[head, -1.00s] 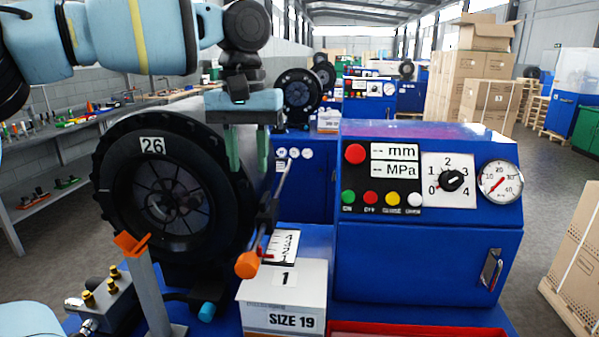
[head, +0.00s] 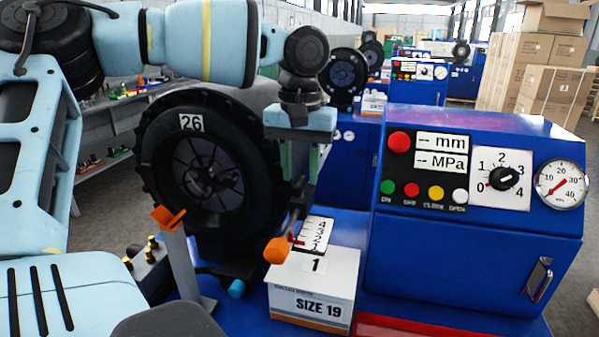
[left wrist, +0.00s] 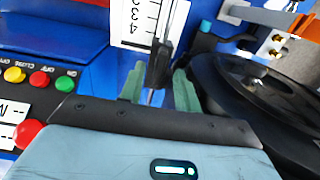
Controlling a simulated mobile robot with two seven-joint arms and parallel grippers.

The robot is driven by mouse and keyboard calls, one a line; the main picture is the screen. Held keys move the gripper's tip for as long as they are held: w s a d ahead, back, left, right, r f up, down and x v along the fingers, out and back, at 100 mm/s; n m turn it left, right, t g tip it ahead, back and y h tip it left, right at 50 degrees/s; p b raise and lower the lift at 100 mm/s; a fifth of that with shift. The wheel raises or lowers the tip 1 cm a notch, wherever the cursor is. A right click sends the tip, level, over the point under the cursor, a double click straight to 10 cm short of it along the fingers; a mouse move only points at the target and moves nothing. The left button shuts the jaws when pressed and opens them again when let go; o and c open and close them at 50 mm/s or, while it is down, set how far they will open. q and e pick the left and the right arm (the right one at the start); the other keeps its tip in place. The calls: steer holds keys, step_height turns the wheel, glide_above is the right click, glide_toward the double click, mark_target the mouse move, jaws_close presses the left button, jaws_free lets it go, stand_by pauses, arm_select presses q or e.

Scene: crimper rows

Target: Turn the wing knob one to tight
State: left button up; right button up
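My left gripper (head: 300,175) points down over the blue machine, beside the black wheel marked 26 (head: 212,170). In the left wrist view its two green fingers (left wrist: 159,88) stand apart, on either side of a dark upright bar (left wrist: 160,58). I cannot tell whether they touch it. A rod with an orange end (head: 277,250) lies below the gripper in the head view. An orange wing-shaped piece (head: 168,216) tops a grey post to the left. Which of these is wing knob one is not clear. My right gripper is not in view.
A white box marked SIZE 19 (head: 314,285) with a label 1 stands below the gripper. A numbered scale card (head: 313,234) is behind it. The control panel (head: 450,175) with buttons, dial and gauge stands to the right. A red tray (head: 420,327) edges the front.

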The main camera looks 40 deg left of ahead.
arm_select(q)
steer(key=shift+f, duration=0.7)
jaws_close()
